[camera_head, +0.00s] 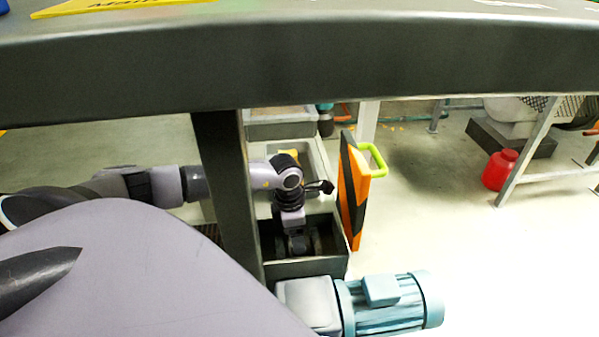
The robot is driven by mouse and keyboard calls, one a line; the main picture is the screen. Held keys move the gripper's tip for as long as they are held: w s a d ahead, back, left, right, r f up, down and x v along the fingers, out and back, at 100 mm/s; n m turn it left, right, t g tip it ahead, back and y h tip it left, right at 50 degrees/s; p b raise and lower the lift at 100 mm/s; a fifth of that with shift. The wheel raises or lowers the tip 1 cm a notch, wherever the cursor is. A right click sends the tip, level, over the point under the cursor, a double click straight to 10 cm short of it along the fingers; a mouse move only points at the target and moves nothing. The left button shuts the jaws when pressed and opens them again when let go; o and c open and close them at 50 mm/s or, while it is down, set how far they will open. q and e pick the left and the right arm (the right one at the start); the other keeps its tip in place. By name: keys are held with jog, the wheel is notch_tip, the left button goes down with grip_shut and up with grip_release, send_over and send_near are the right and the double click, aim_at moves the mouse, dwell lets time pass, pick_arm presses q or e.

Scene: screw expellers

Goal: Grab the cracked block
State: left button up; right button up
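My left arm comes in from the left, passes behind a dark post and bends down. My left gripper (299,246) points down inside a dark open box (305,268). The box's inside is in deep shadow, so I cannot tell whether the fingers are open or shut, or whether they touch anything. I cannot make out a cracked block in this view; the floor of the box is hidden by shadow and the gripper. My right gripper is not in view.
A thick grey beam (300,62) crosses the top, with a dark post (228,180) below it. A striped orange-black panel (352,190) with a green handle stands right of the box. A blue motor (392,302) is in front. A red canister (499,170) stands on open floor at right.

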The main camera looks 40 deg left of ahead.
pick_arm(q)
notch_tip(320, 180, down, 2)
jog(key=shift+w, duration=0.1)
jog(key=shift+c, duration=0.3)
jog(key=c, duration=1.1)
jog(key=shift+r, duration=0.2)
